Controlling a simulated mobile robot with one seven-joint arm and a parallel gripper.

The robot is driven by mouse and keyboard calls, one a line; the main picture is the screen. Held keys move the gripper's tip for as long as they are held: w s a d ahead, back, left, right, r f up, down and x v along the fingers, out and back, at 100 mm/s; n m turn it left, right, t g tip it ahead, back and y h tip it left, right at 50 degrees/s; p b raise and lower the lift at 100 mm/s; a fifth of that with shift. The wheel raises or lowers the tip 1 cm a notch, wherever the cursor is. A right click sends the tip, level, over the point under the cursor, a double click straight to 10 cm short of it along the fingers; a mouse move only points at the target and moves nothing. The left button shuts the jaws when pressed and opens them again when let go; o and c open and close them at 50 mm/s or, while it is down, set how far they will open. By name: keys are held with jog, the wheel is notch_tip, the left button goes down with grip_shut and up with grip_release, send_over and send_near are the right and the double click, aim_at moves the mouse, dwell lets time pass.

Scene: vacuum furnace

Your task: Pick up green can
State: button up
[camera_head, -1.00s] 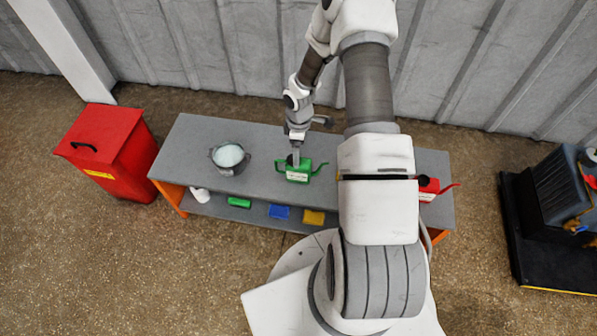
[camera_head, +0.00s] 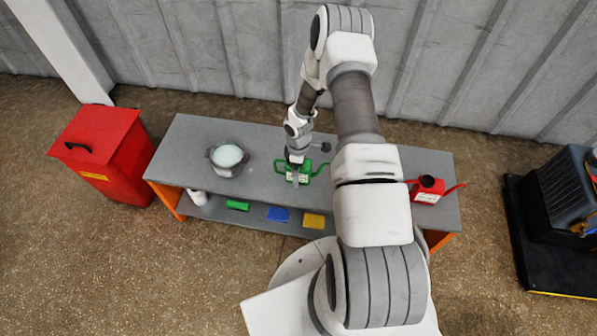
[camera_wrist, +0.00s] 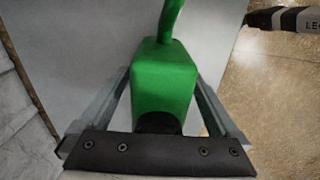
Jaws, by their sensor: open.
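The green can (camera_head: 306,168) stands on the grey bench top (camera_head: 262,184), near its middle. It has a spout to the right and a handle to the left. My gripper (camera_head: 297,176) is at the can from above and covers part of it in the head view. In the wrist view the green can (camera_wrist: 165,82) sits between the two grey fingers of my gripper (camera_wrist: 164,95), one on each side. The fingers are open, and whether either touches the can cannot be told. The can's lower part is hidden.
A grey pot (camera_head: 228,159) stands left of the can, and a red can (camera_head: 428,189) stands to the right. Green (camera_head: 238,205), blue (camera_head: 278,214) and yellow (camera_head: 314,220) items lie on the lower shelf. A red bin (camera_head: 104,155) stands left of the bench.

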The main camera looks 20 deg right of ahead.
grip_shut()
dwell(0.4)
jog(key=shift+r, duration=0.15)
